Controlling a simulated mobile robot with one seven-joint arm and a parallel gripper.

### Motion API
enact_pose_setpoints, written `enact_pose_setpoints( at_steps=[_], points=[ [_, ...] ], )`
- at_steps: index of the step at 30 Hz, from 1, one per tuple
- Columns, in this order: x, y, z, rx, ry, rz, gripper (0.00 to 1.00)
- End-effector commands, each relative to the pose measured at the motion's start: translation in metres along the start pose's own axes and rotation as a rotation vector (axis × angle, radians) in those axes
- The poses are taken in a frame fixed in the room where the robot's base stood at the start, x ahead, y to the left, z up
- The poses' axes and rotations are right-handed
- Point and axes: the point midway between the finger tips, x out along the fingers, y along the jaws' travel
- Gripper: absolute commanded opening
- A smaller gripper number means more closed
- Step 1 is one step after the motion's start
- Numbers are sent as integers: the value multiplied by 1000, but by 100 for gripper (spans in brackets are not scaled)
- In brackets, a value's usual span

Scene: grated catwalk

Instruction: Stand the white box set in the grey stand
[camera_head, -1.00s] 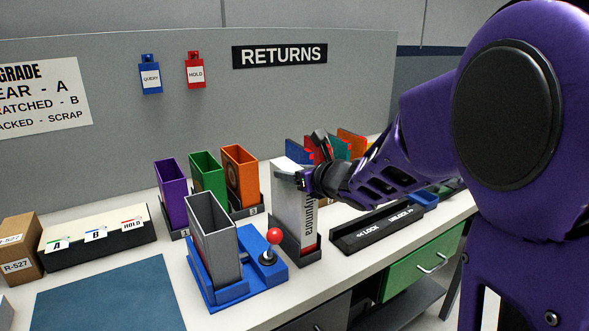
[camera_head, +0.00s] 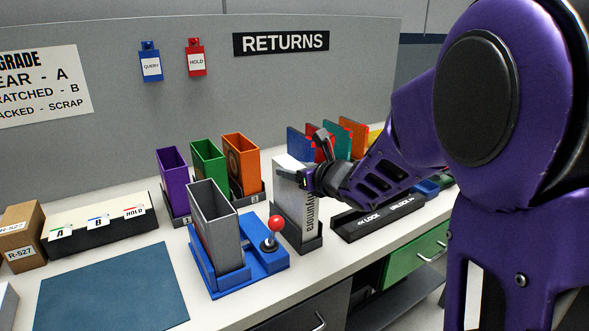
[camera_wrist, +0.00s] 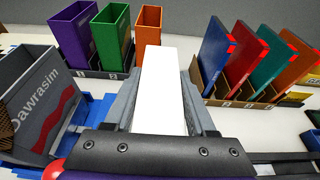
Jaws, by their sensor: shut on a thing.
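The white box set (camera_head: 290,205) stands upright with its lower end in the dark grey stand (camera_head: 313,244), right of the blue fixture in the head view. Dark lettering runs down its right-hand face. My gripper (camera_head: 300,179) is shut on it near the top. In the wrist view, the plain white top of the box set (camera_wrist: 166,88) lies between the two fingers. The inside of the stand is hidden, so I cannot tell whether the box touches its floor.
A blue fixture (camera_head: 265,263) with a red-knobbed lever and a grey open case (camera_head: 214,225) stands close left. Purple, green and orange cases (camera_head: 240,165) stand behind. A LOCK/UNLOCK bar (camera_head: 390,218) lies right. Coloured folders (camera_wrist: 262,75) stand beyond. A blue mat (camera_head: 112,288) is bare.

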Motion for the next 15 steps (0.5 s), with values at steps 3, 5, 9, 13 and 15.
enact_pose_setpoints(
  at_steps=[3, 5, 9, 13, 15],
  points=[
    [0, 0, 2, 0, -3, 0, 58],
    [0, 0, 2, -1, -3, 0, 69],
    [0, 0, 1, 0, -2, 0, 91],
    [0, 0, 1, 0, -1, 0, 91],
    [0, 0, 1, 0, -1, 0, 91]
  ],
)
